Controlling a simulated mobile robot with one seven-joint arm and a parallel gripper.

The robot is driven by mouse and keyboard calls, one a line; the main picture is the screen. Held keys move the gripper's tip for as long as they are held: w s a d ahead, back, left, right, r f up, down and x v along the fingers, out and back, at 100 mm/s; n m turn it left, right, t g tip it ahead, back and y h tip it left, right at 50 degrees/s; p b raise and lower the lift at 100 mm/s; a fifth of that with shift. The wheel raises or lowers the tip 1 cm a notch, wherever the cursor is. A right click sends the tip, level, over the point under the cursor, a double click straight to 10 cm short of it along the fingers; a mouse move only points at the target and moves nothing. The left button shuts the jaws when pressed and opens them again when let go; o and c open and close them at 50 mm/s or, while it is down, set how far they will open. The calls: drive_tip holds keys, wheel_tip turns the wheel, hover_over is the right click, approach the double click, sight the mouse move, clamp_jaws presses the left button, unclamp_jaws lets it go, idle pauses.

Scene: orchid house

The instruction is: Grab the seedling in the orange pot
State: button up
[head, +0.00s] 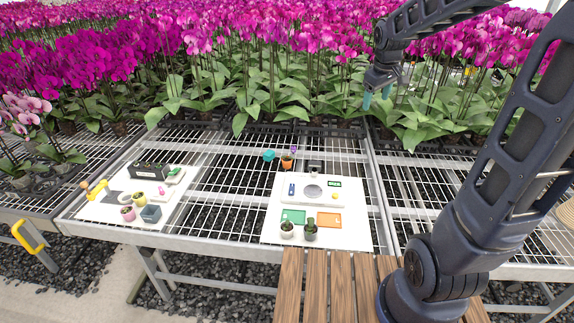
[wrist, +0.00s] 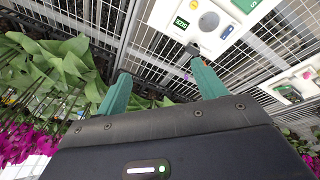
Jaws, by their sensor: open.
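The orange pot (head: 287,163) stands on the wire bench just behind the right white board, with a small plant showing purple on top. My gripper (head: 376,97) is high above the bench, to the right of the pot and near the orchid leaves. It is open and empty, its two teal fingers wide apart in the wrist view (wrist: 161,88).
A teal round object (head: 269,155) sits just left of the pot. The right white board (head: 268,226) holds a scale (head: 298,190), coloured trays and two potted plants. The left white board (head: 97,211) holds several pots. Dense orchids (head: 290,85) fill the back.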

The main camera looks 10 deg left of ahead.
drive_tip(key=w+a+f+n, duration=0.3)
drive_tip(key=w+a+f, duration=0.2)
drive_tip(key=w+a, duration=0.25)
drive_tip(key=n+g, duration=0.2)
drive_tip(key=n, duration=0.7)
hover_over(287, 160)
drive_tip(key=s, duration=0.2)
wheel_tip(287, 160, down, 28)
drive_tip(key=r, duration=0.1)
drive_tip(key=f, duration=0.3)
drive_tip(key=w+f, duration=0.1)
drive_tip(key=f, duration=0.6)
drive_tip(key=shift+w+f, duration=0.3)
drive_tip(key=c, duration=1)
